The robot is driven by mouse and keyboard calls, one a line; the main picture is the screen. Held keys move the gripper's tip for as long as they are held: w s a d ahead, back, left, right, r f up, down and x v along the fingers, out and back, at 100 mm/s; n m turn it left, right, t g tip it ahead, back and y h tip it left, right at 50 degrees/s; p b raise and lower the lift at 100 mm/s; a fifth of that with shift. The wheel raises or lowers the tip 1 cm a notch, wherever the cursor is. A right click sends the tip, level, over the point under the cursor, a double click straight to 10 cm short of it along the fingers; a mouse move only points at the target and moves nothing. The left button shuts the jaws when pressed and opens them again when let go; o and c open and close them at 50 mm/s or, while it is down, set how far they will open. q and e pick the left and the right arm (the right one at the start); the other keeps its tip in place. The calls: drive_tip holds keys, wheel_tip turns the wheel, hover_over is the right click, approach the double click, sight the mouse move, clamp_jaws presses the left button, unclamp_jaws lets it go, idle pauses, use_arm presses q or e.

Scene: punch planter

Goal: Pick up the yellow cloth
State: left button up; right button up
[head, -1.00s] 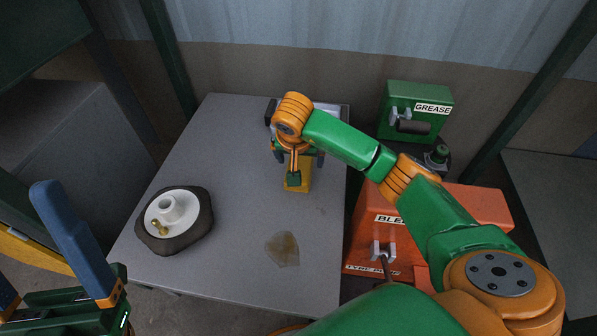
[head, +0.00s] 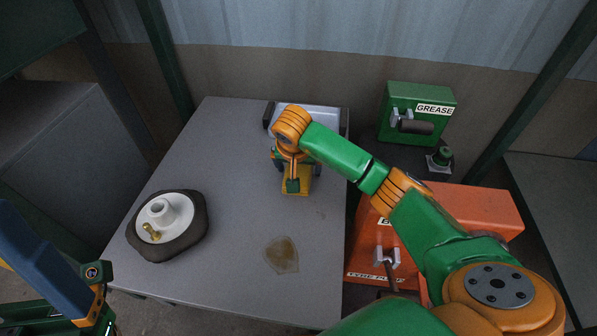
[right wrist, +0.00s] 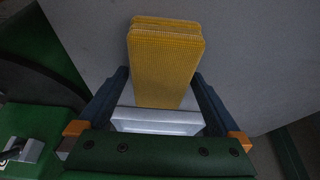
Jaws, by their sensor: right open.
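The yellow cloth (head: 300,184) is a folded, textured block on the grey table, partly hidden by my right arm in the head view. In the right wrist view, the cloth (right wrist: 165,55) extends between and beyond the fingers. My right gripper (right wrist: 160,76) is open, with one blue finger on each side of the cloth; contact cannot be told. In the head view, my right gripper (head: 293,160) is above the cloth, its fingers mostly hidden. My left gripper (head: 50,270) is at the lower left edge, away from the cloth, partly out of frame.
A grey metal tray (head: 325,113) lies behind the cloth. A brown stain (head: 282,254) marks the table nearer me. A dark round object with a white top (head: 190,240) sits at left. A green GREASE box (head: 432,100) and orange box (head: 490,207) stand at right.

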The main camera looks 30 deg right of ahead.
drive_tip(key=c, duration=1.3)
drive_tip(key=shift+r, duration=0.1)
drive_tip(key=shift+c, duration=0.2)
